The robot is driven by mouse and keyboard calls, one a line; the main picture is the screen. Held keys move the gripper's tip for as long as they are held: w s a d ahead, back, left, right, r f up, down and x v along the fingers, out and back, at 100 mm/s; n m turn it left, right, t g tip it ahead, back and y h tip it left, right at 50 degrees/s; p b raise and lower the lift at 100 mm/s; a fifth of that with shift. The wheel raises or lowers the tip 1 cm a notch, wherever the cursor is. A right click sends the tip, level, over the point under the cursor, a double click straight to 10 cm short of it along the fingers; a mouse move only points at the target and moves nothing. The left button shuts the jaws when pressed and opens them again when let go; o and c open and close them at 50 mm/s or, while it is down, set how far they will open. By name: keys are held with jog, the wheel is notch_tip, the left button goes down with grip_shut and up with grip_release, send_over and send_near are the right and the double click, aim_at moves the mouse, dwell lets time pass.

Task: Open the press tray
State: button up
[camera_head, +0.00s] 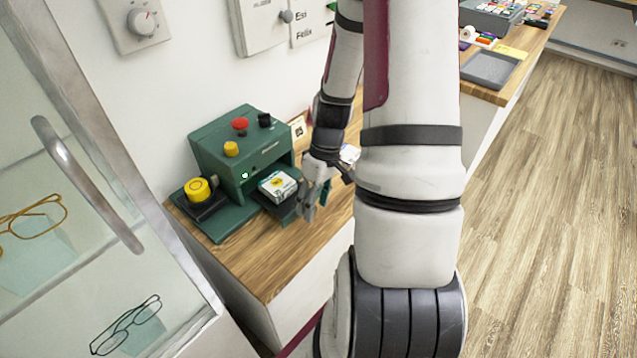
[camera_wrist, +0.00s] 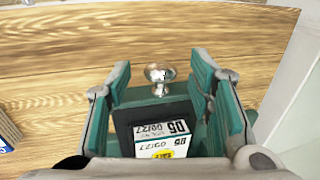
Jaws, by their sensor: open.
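The green press (camera_head: 240,150) stands on the wooden counter against the wall. Its dark tray (camera_head: 287,210) juts out from the front opening, bearing a white box (camera_head: 278,186) with a yellow mark. In the wrist view the dark tray (camera_wrist: 124,128) and the printed white box (camera_wrist: 163,138) lie between my fingers. A silver knob (camera_wrist: 160,74) sits at the tray's front. My gripper (camera_head: 314,202) is open at the tray's front; in the wrist view its green-padded fingers (camera_wrist: 161,82) are on either side of the knob, with gaps. I cannot tell the exact depth.
A yellow button (camera_head: 198,190) on a dark base stands left of the press opening. A glass cabinet (camera_head: 75,150) with eyeglasses is at the left. A grey tray (camera_head: 490,68) lies on the far counter. The wooden counter (camera_head: 262,272) in front is clear.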

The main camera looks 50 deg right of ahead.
jog(key=v, duration=1)
jog(key=shift+r, duration=0.4)
jog(key=a+r+t+h, duration=0.1)
jog(key=a+r+h, duration=0.1)
jog(key=a+r, duration=0.9)
jog(key=s+a+r+t, duration=0.3)
jog(key=s+a+r, duration=0.5)
jog(key=s+a, duration=0.1)
jog(key=shift+s+a+r+h, duration=0.25)
jog(key=shift+a+r+h, duration=0.1)
jog(key=shift+a, duration=0.1)
dwell(0.9)
